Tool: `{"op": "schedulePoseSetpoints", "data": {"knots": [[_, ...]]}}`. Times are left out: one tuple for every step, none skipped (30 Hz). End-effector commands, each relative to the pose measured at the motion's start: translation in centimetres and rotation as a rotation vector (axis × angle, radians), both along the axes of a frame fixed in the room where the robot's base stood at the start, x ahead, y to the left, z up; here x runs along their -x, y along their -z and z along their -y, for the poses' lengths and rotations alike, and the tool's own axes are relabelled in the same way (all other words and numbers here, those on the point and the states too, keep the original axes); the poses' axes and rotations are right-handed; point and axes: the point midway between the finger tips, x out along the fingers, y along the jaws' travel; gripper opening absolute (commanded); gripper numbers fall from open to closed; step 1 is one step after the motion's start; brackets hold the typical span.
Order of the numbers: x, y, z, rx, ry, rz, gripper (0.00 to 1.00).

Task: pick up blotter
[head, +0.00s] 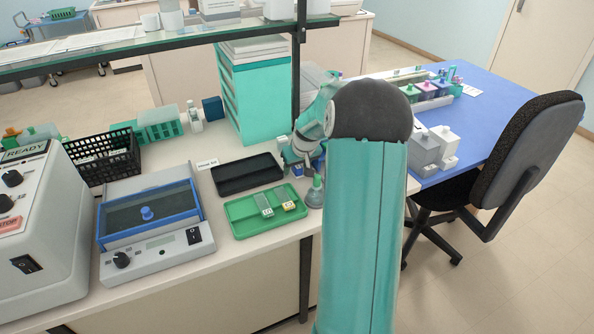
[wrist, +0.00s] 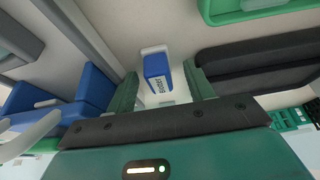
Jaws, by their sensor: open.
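The blotter (wrist: 157,72) shows in the wrist view as a small blue block with a printed white label and a pale end. It stands on the pale bench top. My gripper (wrist: 160,83) is open, with one green finger on each side of the blotter in the picture. Gaps show between the blotter and both fingers, and nothing is held. I cannot tell how far the fingertips are above it. In the head view my gripper (head: 301,165) is low over the bench beside the black tray, partly hidden, and the blotter cannot be made out clearly there.
A black tray (head: 247,174) lies left of my gripper, and a green tray (head: 240,222) with two small slide holders is in front of it. A grey flask-like bulb (head: 315,194) stands close by. A teal drawer cabinet (head: 262,100) and a dark shelf post (head: 297,80) rise behind.

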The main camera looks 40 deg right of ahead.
Motion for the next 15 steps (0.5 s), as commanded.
{"op": "schedulePoseSetpoints", "data": {"knots": [[0.01,-0.01,-0.01,0.0,0.0,0.0,0.49],[0.01,-0.01,-0.02,0.0,0.0,0.0,0.43],[0.02,0.0,-0.03,0.0,0.0,0.0,0.35],[0.02,0.0,-0.03,0.0,0.0,0.0,0.29],[0.02,-0.01,-0.03,0.0,0.0,0.0,0.23],[0.02,-0.01,-0.03,0.0,0.0,0.0,0.15],[0.02,-0.01,-0.03,0.0,0.0,0.0,0.1],[0.02,-0.01,-0.03,0.0,0.0,0.0,0.1],[0.01,-0.02,-0.03,0.0,0.0,0.0,0.1],[0.01,-0.02,-0.03,0.0,0.0,0.0,0.1],[0.01,-0.02,-0.03,0.0,0.0,0.0,0.1],[0.02,-0.03,-0.03,0.0,0.0,0.0,0.1],[0.02,-0.03,-0.03,0.0,0.0,0.0,0.1],[0.02,-0.03,-0.03,0.0,0.0,0.0,0.1],[0.02,-0.06,-0.03,0.0,0.0,0.0,0.1]]}}
